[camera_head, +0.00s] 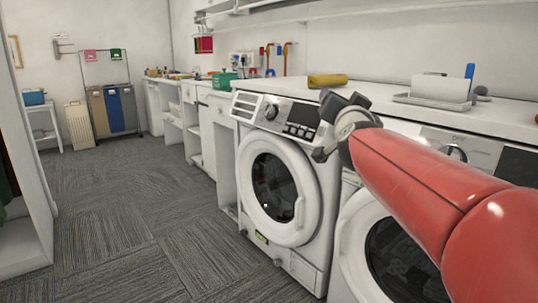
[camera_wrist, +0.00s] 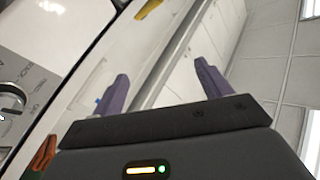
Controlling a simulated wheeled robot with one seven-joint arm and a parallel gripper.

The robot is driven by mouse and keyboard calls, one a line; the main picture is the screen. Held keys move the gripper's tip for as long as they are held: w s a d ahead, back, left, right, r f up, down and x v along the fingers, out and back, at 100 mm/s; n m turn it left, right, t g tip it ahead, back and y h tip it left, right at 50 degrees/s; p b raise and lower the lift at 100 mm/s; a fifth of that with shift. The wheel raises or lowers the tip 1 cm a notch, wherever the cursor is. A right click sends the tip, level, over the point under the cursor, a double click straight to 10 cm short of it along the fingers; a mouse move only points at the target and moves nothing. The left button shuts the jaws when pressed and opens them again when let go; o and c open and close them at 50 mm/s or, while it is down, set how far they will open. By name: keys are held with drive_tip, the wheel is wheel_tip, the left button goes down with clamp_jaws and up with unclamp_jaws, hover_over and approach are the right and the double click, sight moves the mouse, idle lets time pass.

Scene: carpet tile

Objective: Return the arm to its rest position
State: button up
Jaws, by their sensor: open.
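My red arm reaches in from the right of the head view, extended in front of the washing machines. My gripper (camera_head: 322,126) is at its far end, in front of the upper right of the nearer-left washing machine (camera_head: 307,178), close to its control panel. In the wrist view my gripper (camera_wrist: 160,75) shows two purple fingers spread wide apart with nothing between them. The gap between gripper and machine cannot be told exactly. That machine's round door looks closed.
A second washing machine (camera_head: 352,245) stands partly behind my arm. The white countertop (camera_head: 380,97) above holds a yellow roll (camera_head: 327,80), a white tray (camera_head: 432,102) and a green basket (camera_head: 224,80). The carpeted floor (camera_head: 130,220) at left is clear.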

drive_tip(key=s+f+n+g+y, duration=0.2)
drive_tip(key=s+f+n+g, duration=0.4)
drive_tip(key=s+f, duration=2.5)
drive_tip(key=f+g, duration=0.1)
drive_tip(key=g, duration=0.6)
drive_tip(key=shift+s+a+n+g, duration=0.3)
drive_tip(key=shift+s+a, duration=0.05)
drive_tip(key=shift+f, duration=0.1)
